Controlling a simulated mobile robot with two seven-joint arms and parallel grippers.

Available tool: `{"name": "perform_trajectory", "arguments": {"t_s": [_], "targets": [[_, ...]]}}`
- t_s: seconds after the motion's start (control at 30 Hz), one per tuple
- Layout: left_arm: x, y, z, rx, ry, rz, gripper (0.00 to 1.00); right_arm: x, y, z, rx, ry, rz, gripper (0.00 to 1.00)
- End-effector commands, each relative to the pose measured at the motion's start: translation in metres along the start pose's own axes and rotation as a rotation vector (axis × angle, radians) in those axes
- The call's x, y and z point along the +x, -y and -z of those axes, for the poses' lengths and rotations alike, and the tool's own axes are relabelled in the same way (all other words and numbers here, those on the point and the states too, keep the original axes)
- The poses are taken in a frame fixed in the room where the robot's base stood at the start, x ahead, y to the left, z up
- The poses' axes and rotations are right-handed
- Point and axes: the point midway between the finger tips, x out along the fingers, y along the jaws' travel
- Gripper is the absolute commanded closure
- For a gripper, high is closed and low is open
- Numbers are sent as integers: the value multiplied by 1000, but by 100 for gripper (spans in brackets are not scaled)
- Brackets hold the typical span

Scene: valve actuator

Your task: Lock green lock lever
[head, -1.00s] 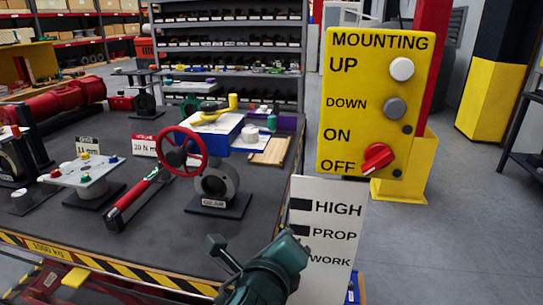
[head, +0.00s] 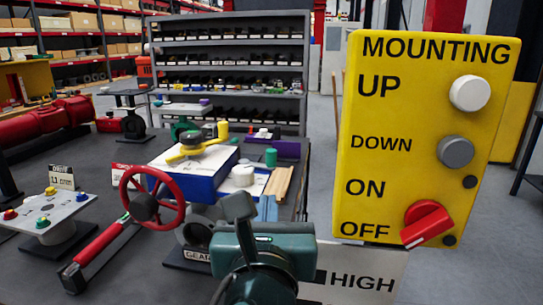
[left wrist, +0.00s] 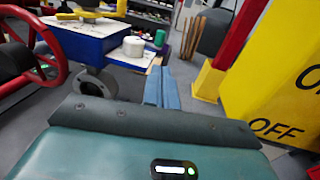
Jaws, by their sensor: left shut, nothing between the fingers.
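No part that I can clearly tell as a green lock lever shows. A dark green fitting (head: 183,128) stands behind the yellow-handled valve, small and partly hidden. A small green cylinder (head: 271,157) stands beside a white round piece (head: 243,175); it also shows in the left wrist view (left wrist: 159,38). My left gripper (head: 268,200) has its blue-grey fingers shut and empty, pointing toward the bench. The fingers show together in the left wrist view (left wrist: 161,75). They appear apart from the objects around them. My right gripper is not in view.
A red handwheel (head: 152,199) on a gear unit is left of my left gripper. A yellow MOUNTING panel (head: 400,130) with buttons and a red switch (head: 426,222) stands at right. A yellow-handled valve (head: 197,147) sits on a blue-and-white block (head: 192,176).

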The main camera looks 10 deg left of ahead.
Motion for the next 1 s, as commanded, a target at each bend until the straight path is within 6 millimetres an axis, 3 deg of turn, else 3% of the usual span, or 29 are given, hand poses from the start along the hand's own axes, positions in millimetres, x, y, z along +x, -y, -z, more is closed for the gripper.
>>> {"name": "perform_trajectory", "arguments": {"t_s": [0.4, 0.57, 1.0], "targets": [[0, 0, 0, -1, -1, 1, 100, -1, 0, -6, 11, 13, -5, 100], [10, 0, 0, 0, -1, -4, 100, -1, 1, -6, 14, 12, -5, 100], [97, 0, 0, 1, -2, -3, 100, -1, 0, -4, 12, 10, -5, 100]]}}
